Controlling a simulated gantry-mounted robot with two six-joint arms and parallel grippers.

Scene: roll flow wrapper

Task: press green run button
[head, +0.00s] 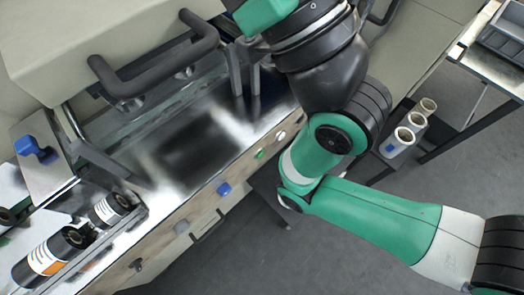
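The green run button (260,154) is a small round button on the front panel of the machine, and it shows uncovered. My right arm comes in from the right and bends up over the machine. Two grey parallel fingers, seemingly my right gripper (247,88), point down over the metal deck, above and left of the green button and apart from it. A gap shows between them, with nothing seen in it. The gripper's upper part is hidden behind the arm. My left gripper is not in view.
On the same panel are a white button (281,135), a blue knob (224,189), a grey knob (181,227) and a black switch (135,265). A black handle (155,75) sits on the beige cover. Dark rolls (48,257) lie at lower left. White rolls (398,142) stand right.

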